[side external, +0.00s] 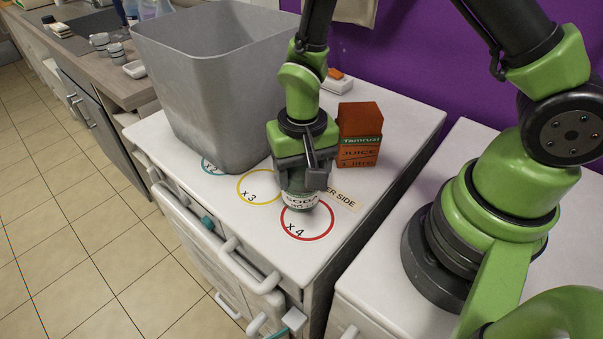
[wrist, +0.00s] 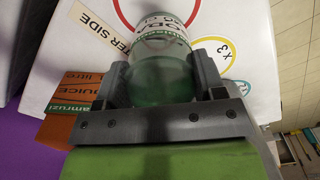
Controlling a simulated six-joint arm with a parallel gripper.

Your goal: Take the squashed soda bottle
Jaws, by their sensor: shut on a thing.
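The soda bottle (side external: 301,198) is a short, greenish clear bottle with a white and green label reading SODA. It sits at the edge of the red circle marked x4 (side external: 307,237) on the white top. My gripper (side external: 303,176) comes down on it from above, its jaws shut on the bottle's sides. In the wrist view the bottle (wrist: 160,60) lies between the two grey fingers (wrist: 160,85), one on each side. The bottle's upper part is hidden by the gripper in the side view.
An orange juice carton (side external: 359,136) stands close behind my gripper, to the right. A large grey bin (side external: 215,85) stands to the left on the white top (side external: 400,115). A yellow circle marked x3 (side external: 258,186) lies between. A purple wall (side external: 400,60) is behind.

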